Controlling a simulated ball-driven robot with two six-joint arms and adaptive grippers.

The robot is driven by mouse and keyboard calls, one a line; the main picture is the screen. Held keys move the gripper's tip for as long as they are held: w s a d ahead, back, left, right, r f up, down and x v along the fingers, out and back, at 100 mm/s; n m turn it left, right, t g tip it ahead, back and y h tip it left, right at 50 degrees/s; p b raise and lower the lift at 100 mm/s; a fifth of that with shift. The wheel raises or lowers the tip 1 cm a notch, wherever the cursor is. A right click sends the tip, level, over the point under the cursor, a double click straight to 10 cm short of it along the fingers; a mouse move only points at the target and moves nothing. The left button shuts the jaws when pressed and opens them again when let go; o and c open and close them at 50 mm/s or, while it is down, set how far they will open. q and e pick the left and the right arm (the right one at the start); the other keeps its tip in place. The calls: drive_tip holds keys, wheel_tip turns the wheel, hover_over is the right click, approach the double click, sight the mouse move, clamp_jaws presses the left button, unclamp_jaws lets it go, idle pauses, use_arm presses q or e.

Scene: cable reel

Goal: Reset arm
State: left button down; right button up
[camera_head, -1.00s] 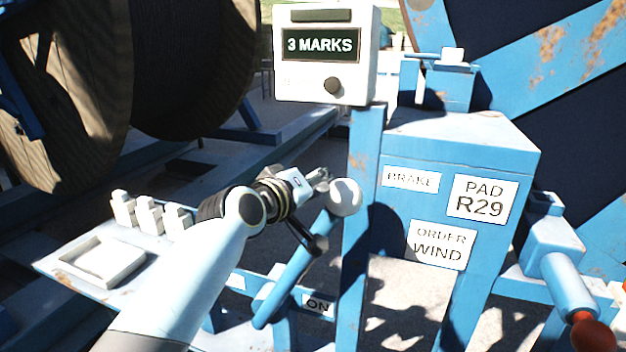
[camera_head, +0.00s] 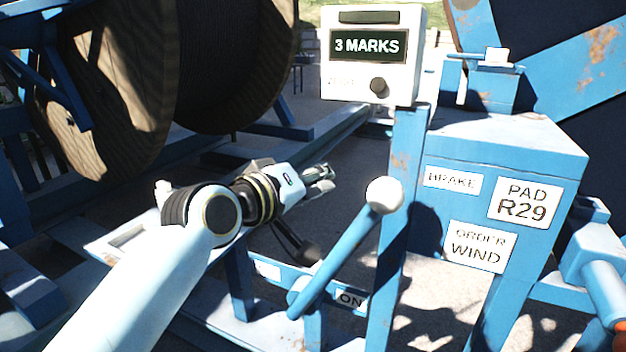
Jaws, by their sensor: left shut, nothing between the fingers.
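My left arm comes in from the lower left, and my left gripper (camera_head: 322,181) is shut and empty. It hangs in the air to the left of the white ball knob (camera_head: 384,195) on the blue brake lever (camera_head: 335,258), with a visible gap. The lever leans up to the right from a blue base near a label that reads "ON" (camera_head: 350,299). My right gripper is not in view.
A white counter box (camera_head: 371,54) reading "3 MARKS" stands on a blue post. A blue cabinet (camera_head: 505,143) carries "BRAKE", "PAD R29" and "ORDER WIND" labels. A large wooden cable reel (camera_head: 105,85) stands at the back left. A blue crank arm (camera_head: 600,275) is at the right edge.

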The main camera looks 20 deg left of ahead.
use_arm(q)
drive_tip(key=shift+v, duration=0.8)
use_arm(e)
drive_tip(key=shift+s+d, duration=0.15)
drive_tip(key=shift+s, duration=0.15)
use_arm(q)
drive_tip(key=shift+a, duration=0.2)
